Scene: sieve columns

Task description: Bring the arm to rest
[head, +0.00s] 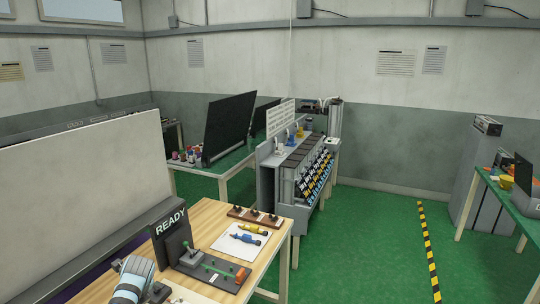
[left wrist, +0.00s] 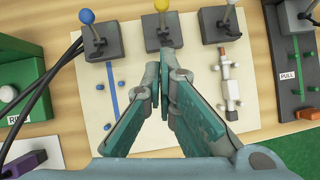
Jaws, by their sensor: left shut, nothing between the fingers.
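My left gripper (left wrist: 159,66) shows in the left wrist view, its two teal fingers drawn together at the tips with nothing between them. It is above a pale sheet (left wrist: 96,150) on a wooden surface. The fingertips cannot be made out there. My right gripper is in neither view.
In the wrist view, blue-, yellow- and white-knobbed levers (left wrist: 162,28) stand beyond the fingers, and a PULL panel (left wrist: 290,75) stands right. In the head view, a READY sign (head: 171,225) and lever device (head: 207,267) are near the arm. Green floor (head: 375,245) lies open right.

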